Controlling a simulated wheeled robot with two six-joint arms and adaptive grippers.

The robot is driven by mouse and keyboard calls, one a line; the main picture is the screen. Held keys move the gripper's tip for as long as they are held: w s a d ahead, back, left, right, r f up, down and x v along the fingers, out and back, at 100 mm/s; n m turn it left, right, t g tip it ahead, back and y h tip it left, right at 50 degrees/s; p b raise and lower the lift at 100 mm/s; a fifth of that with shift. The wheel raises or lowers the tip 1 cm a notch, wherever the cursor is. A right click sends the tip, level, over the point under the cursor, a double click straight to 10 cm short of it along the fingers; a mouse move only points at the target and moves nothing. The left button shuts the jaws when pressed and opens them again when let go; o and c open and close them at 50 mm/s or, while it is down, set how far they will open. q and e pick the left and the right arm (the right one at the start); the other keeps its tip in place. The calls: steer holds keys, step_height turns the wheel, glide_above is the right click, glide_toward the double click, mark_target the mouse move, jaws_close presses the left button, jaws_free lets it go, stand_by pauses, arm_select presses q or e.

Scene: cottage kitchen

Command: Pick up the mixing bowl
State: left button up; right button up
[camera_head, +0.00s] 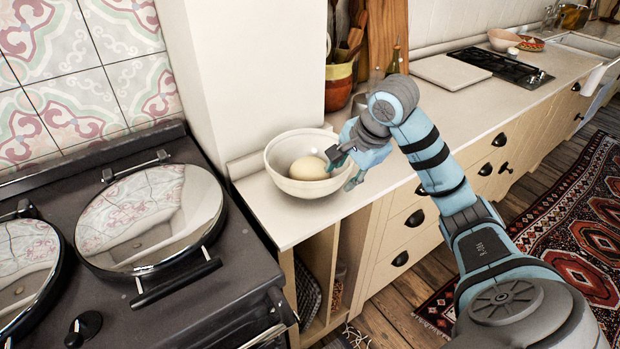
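The mixing bowl (284,180) is cream-coloured and stands upright on the near left end of the pale countertop. A round, pale yellow, dough-like lump (308,168) lies inside it. My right gripper (344,174) is at the bowl's right rim, with one finger over the inside and the other outside. The fingers look spread apart, with the rim between them; whether either touches it is hard to tell. The gripper hides part of the right rim. My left gripper is not in view.
A dark range cooker (150,290) with shiny round lids is left of the counter. A wall pillar (255,70) rises behind the bowl. A utensil pot (339,86), a bottle (395,58), a pale board (450,71) and a black hob (500,66) stand farther back.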

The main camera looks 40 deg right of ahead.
mark_target(333, 185)
steer(key=b+x, duration=0.1)
steer(key=x, duration=0.7)
steer(key=shift+w+a+f, duration=0.1)
steer(key=shift+w+f, duration=0.15)
steer(key=shift+w, duration=0.05)
jaws_close()
steer(key=shift+r, duration=0.1)
